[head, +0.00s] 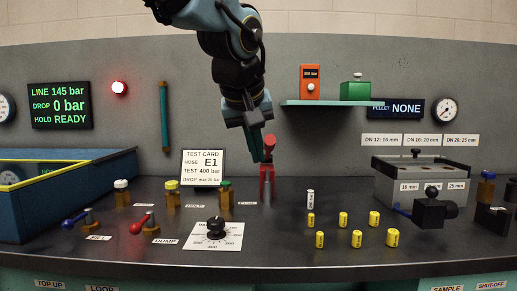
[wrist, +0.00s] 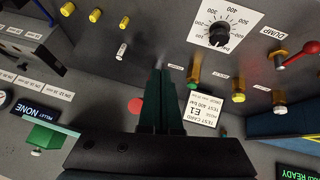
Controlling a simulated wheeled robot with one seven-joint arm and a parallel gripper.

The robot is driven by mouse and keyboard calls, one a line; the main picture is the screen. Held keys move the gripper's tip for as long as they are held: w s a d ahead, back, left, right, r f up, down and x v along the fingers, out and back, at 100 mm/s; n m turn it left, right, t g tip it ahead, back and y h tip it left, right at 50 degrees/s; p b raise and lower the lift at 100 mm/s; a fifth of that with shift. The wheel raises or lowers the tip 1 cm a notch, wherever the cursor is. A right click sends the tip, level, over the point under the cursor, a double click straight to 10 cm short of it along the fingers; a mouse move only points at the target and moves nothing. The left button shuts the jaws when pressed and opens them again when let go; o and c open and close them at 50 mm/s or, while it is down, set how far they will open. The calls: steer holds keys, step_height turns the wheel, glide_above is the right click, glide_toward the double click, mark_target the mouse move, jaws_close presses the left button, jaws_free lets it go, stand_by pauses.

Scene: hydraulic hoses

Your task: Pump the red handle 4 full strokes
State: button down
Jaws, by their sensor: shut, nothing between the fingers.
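The red pump handle (head: 267,180) stands upright near the middle of the bench, with a round red knob (head: 269,141) at its top. In the wrist view the red knob (wrist: 136,105) shows just left of the fingers; the rest of the handle is hard to make out there. My gripper (head: 258,158) points down right beside the knob, on its left in the head view. Its teal fingers (wrist: 160,72) are together with nothing between them. I cannot tell whether they touch the handle.
A test card (head: 203,166) stands left of the handle. A dial (head: 216,228) lies in front, and several yellow fittings (head: 356,239) are to the right. A red dump lever (head: 138,226) and a blue lever (head: 74,219) are at left. A shelf (head: 330,103) is behind.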

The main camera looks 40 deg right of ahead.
steer(key=w+d+r+m+y+p, duration=0.1)
steer(key=d+r+y+p, duration=0.1)
steer(key=d+r+p, duration=0.3)
steer(key=w+d+r+m+y+p, duration=0.1)
steer(key=d+r+p, duration=0.4)
steer(key=r+p, duration=0.5)
steer(key=shift+w+d+r+t+y+p, duration=0.3)
steer(key=shift+w+d+r+y, duration=0.1)
steer(key=shift+w+r, duration=0.4)
steer(key=shift+f, duration=0.1)
steer(key=p, duration=0.3)
glide_above(268, 150)
steer(key=s+d, duration=0.1)
steer(key=d, duration=0.1)
step_height(268, 150, down, 9)
steer(key=shift+s+a+f+p, duration=0.1)
steer(key=shift+a+f, duration=0.2)
steer(key=shift+f, duration=0.25)
steer(key=shift+s+a+f+p, duration=0.15)
steer(key=shift+a+f, duration=0.1)
steer(key=shift+f, duration=0.35)
steer(key=shift+s+a+f+p, duration=0.1)
steer(key=shift+a+f, duration=0.2)
steer(key=shift+f, duration=0.25)
steer(key=shift+f, duration=0.1)
